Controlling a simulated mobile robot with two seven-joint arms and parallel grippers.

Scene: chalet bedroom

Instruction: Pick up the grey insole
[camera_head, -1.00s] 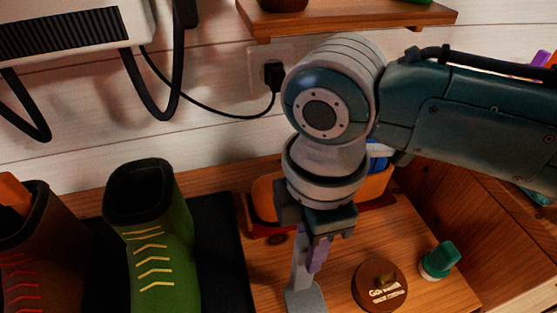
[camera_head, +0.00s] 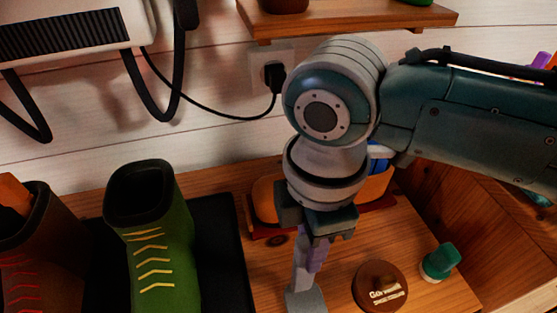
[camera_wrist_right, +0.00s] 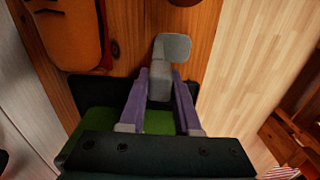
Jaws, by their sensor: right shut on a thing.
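The grey insole (camera_head: 304,285) is a slim pale-grey piece with a wider end, below my right gripper (camera_head: 313,264) in the head view. The right gripper points down and its purple fingers are shut on it. In the right wrist view the insole (camera_wrist_right: 172,50) sticks out beyond the purple fingertips (camera_wrist_right: 160,75), with its bent grey end over the wood. I cannot tell whether its lower end touches the wooden surface. The gripper hides part of it. My left gripper is not in view.
A green boot (camera_head: 153,240) and a brown boot (camera_head: 40,245) stand on a black mat (camera_head: 222,250) at left. A round brown tin (camera_head: 378,290) and a green-capped bottle (camera_head: 440,262) are at right. An orange item in a tray (camera_head: 268,200) lies behind the gripper. A shelf (camera_head: 350,18) is above.

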